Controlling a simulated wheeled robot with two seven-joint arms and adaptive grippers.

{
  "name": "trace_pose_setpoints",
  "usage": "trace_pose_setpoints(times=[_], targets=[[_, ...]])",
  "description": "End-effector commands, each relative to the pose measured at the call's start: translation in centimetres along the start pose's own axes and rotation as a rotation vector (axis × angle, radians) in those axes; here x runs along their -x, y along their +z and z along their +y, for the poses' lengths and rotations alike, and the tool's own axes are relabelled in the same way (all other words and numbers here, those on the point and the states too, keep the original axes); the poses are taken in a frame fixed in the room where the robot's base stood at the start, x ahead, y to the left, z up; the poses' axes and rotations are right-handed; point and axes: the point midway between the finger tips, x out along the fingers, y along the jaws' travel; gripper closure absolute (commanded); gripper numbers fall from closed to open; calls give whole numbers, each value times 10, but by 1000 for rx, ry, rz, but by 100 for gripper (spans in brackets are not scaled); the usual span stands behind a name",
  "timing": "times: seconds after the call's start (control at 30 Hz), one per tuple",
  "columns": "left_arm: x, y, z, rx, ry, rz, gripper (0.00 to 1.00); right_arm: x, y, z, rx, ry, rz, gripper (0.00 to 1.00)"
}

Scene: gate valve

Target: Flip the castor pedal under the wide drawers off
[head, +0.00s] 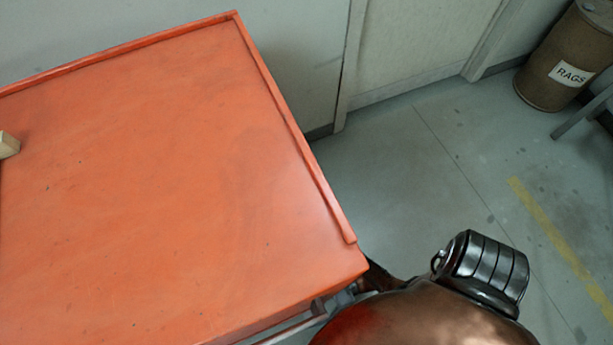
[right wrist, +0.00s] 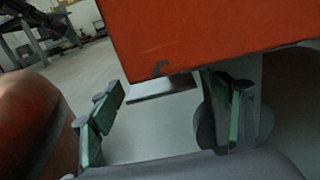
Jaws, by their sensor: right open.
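The orange drawer cabinet (head: 170,180) fills the left of the head view, seen from above. Its lower orange edge (right wrist: 230,35) crosses the top of the right wrist view. Below that edge a flat grey plate with a dark rim (right wrist: 162,92) sticks out, possibly the castor pedal. A dark rounded shape, perhaps the castor wheel (right wrist: 205,128), is partly hidden behind one finger. My right gripper (right wrist: 172,105) is open and empty, its green-padded fingers low beside the cabinet, with the plate showing between them. In the head view my right arm hides the gripper. My left gripper is out of view.
A brown drum labelled RAGS (head: 565,60) stands at the far right, by a grey metal leg (head: 585,115). A pale door (head: 415,45) is in the back wall. A pale block (head: 8,145) lies on the cabinet top.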

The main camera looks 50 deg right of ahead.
Motion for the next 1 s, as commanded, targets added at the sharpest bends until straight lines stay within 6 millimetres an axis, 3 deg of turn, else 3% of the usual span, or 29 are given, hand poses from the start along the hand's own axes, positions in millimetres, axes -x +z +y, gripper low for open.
trace_pose_setpoints(times=[0.37, 0.8, 1.0], targets=[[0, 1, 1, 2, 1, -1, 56, 9, -1, 0, 1, 0, 2, 28], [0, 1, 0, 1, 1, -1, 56, 96, -1, -1, -1, -1, 3, 28], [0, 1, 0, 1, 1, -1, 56, 115, 0, 0, -1, 1, 1, 28]])
